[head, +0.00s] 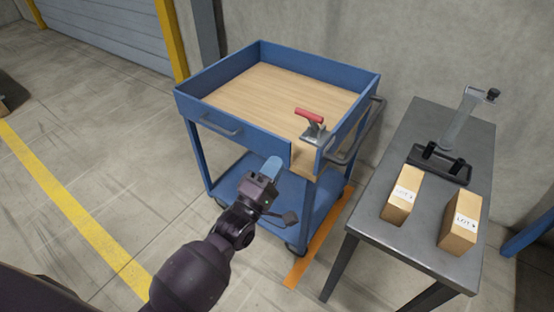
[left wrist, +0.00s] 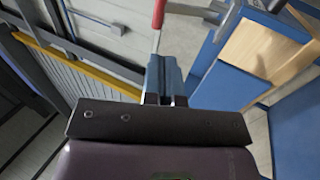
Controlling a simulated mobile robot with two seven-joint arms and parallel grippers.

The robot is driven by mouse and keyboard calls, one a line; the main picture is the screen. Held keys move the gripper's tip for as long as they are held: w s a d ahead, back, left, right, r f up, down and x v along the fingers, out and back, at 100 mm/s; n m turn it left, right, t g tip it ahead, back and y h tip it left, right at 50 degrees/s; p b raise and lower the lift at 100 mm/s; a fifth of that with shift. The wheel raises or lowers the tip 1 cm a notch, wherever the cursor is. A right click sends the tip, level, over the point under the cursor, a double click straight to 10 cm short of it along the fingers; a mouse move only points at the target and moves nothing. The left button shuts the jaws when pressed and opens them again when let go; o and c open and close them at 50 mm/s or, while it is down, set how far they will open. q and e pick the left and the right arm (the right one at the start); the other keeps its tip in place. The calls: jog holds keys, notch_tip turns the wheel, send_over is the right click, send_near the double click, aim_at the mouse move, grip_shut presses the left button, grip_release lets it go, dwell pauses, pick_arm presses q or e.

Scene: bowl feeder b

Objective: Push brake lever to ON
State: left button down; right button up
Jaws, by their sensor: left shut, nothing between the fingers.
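The brake lever (head: 309,116) has a red handle on a grey metal bracket at the near right corner of the blue cart (head: 236,132). No ON or OFF marking is readable. My left gripper (head: 271,167) is shut and empty, in front of the cart, below and left of the lever in the head view. In the left wrist view the closed fingers (left wrist: 164,75) point toward a red handle (left wrist: 159,13) with a thin grey rod, at the top edge. The gap between fingers and lever looks open, but contact cannot be judged there. My right gripper is not in view.
The cart has a wooden top, raised blue rims, a side handle (head: 358,150) and a lower shelf. A grey table (head: 375,217) at the right holds two cartons (head: 402,194) (head: 461,222) and a black-based stand with a metal arm (head: 462,118).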

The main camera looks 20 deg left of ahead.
pick_arm(q)
send_near(313, 122)
jog(key=w+r, duration=0.4)
jog(key=shift+w+r+b, duration=0.3)
jog(key=shift+w+r, duration=0.25)
